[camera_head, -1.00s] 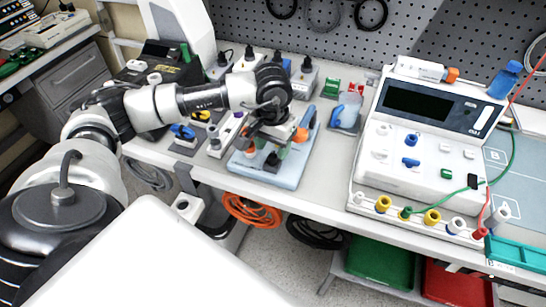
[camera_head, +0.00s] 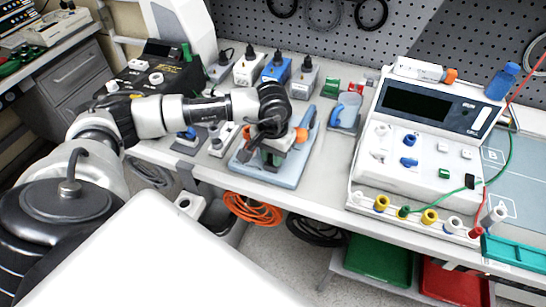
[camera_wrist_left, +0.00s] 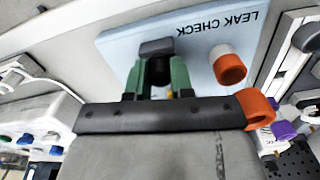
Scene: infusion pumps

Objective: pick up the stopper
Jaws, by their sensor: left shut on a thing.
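A dark grey stopper with a black round body (camera_wrist_left: 157,49) is between the two green fingertips of my left gripper (camera_wrist_left: 157,78) in the left wrist view. The gripper is shut on it, over the light blue "LEAK CHECK" board (camera_wrist_left: 120,45). I cannot tell whether the stopper still touches the board. In the head view, my left gripper (camera_head: 271,157) is low over the same board (camera_head: 285,180), and my wrist hides most of the stopper. My right gripper is not in view.
An orange-and-white cylinder (camera_wrist_left: 229,66) stands on the board close to the right finger. A white instrument (camera_head: 425,125) stands to the right on the bench. Several small boxes (camera_head: 276,68) stand behind the arm. A blue item on a grey pad (camera_head: 346,110) is right of the board.

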